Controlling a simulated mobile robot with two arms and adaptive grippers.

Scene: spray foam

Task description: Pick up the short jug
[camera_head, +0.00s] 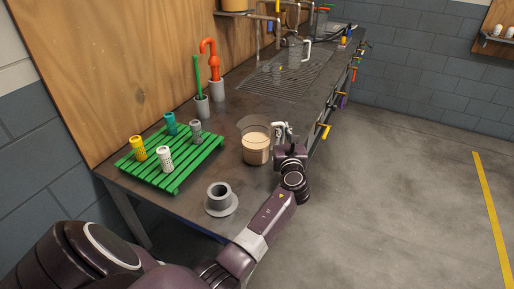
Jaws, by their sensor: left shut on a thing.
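The short jug (256,148) is a clear, wide container with beige content, at the near right part of the workbench. My left gripper (281,133) is at its right side, where a handle would be, and is shut on it. The handle itself is mostly hidden by the fingers. The jug looks upright; I cannot tell whether its base touches the bench. My right gripper is not in view.
A green slatted rack (176,180) holds several small shakers. A grey cup on a saucer (221,208) stands near the front edge. Two holders with a green tool (198,78) and an orange tool (211,62) stand behind. A taller clear jug (294,52) is farther back.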

